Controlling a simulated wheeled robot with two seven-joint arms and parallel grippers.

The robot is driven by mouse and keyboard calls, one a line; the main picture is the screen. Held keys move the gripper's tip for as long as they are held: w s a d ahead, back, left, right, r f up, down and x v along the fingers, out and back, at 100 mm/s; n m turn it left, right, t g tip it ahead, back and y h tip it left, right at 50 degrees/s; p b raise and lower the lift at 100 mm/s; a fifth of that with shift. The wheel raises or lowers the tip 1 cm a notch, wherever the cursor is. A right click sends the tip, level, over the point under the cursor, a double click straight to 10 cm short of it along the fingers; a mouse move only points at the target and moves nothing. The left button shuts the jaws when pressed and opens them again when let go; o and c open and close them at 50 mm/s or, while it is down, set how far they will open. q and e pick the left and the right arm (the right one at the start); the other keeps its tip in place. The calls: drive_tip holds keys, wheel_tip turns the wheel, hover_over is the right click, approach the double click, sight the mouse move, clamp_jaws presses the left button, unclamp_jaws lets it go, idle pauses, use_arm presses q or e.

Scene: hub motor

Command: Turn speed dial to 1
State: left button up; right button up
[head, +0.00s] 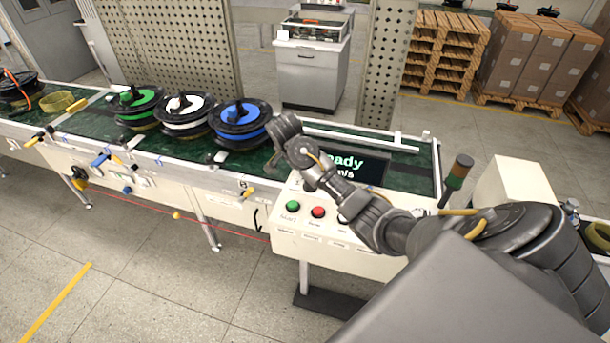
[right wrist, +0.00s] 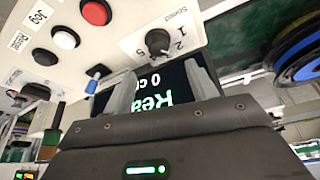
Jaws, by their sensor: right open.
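The speed dial (right wrist: 158,42) is a black knob on the white control panel, with the word "Speed" and the numbers 1 and 2 printed beside it. Its pointer setting is too small to read surely. My right gripper (right wrist: 160,84) is open and empty, its two fingers spread apart and pointing toward the panel near the dial, which appears just beyond them. In the head view my right gripper (head: 284,133) is above the panel's display, and my arm hides the dial. My left gripper is not in view.
The control panel (head: 290,238) carries a green button (head: 293,206) and a red button (head: 318,212). The display (head: 372,166) reads "Ready". Green, white and blue-centred spools (head: 240,122) stand on the conveyor left of my gripper. A signal post (head: 457,172) rises at the right.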

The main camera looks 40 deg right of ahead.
drive_tip(key=x, duration=0.2)
drive_tip(key=p+x, duration=0.1)
drive_tip(key=x, duration=0.1)
drive_tip(key=shift+s+d, duration=0.2)
drive_tip(key=p+x, duration=0.1)
drive_tip(key=x, duration=0.4)
drive_tip(key=shift+w+f+p, duration=0.15)
drive_tip(key=shift+f+p, duration=0.05)
drive_tip(key=shift+p, duration=0.1)
drive_tip(key=shift+f, duration=0.25)
drive_tip(key=shift+w+d+f, duration=0.1)
drive_tip(key=shift+d+f, duration=0.05)
drive_tip(key=shift+f, duration=0.15)
drive_tip(key=c, duration=1)
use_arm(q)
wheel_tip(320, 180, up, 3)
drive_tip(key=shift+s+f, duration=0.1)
